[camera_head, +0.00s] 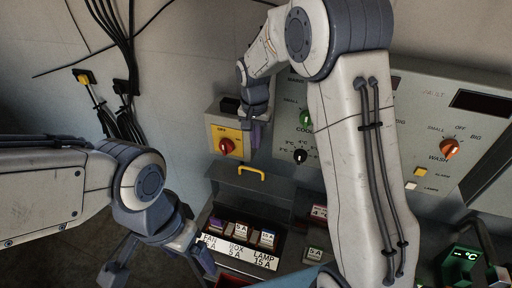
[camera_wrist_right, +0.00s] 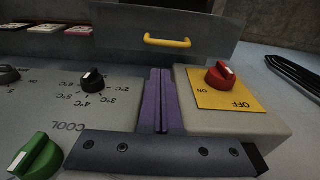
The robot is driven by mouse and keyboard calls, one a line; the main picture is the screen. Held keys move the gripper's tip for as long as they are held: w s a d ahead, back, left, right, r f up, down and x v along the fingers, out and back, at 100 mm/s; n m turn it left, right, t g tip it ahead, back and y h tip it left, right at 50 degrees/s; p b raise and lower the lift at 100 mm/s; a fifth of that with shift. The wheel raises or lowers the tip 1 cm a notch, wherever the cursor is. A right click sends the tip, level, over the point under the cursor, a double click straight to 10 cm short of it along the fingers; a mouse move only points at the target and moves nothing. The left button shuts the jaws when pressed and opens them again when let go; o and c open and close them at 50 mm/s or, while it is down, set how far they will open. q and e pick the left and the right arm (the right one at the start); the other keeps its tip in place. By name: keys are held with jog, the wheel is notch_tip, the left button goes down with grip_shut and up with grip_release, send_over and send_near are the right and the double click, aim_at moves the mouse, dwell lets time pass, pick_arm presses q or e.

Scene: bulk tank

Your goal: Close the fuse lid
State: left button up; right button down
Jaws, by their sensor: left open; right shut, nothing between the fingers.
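The grey fuse lid (camera_head: 226,178) stands raised behind the fuse box, with a yellow handle (camera_head: 251,170) near its upper edge. Below it, the fuse box (camera_head: 283,256) is uncovered and its labelled fuses (camera_head: 240,229) show. In the right wrist view the lid (camera_wrist_right: 115,44) and its handle (camera_wrist_right: 167,42) lie beyond the fingertips. My right gripper (camera_head: 256,136) is shut and empty beside the red-knob switch, apart from the lid; its purple fingers also show in the wrist view (camera_wrist_right: 159,88). My left gripper (camera_head: 158,266) is open and empty, low at the left of the fuse box.
A yellow switch box (camera_head: 228,136) with a red knob (camera_head: 227,146) is just left of my right gripper. The control panel (camera_head: 420,120) with knobs spreads to the right. Black cables (camera_head: 107,112) hang on the left wall. My right forearm hides part of the panel.

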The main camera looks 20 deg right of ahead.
jog(key=f, duration=0.3)
jog(key=f+p, duration=0.1)
jog(key=f, duration=0.2)
jog(key=f+p, duration=0.1)
jog(key=f, duration=0.2)
jog(key=shift+w+d+f, duration=0.3)
jog(key=shift+w+f, duration=0.05)
jog(key=shift+f, duration=0.05)
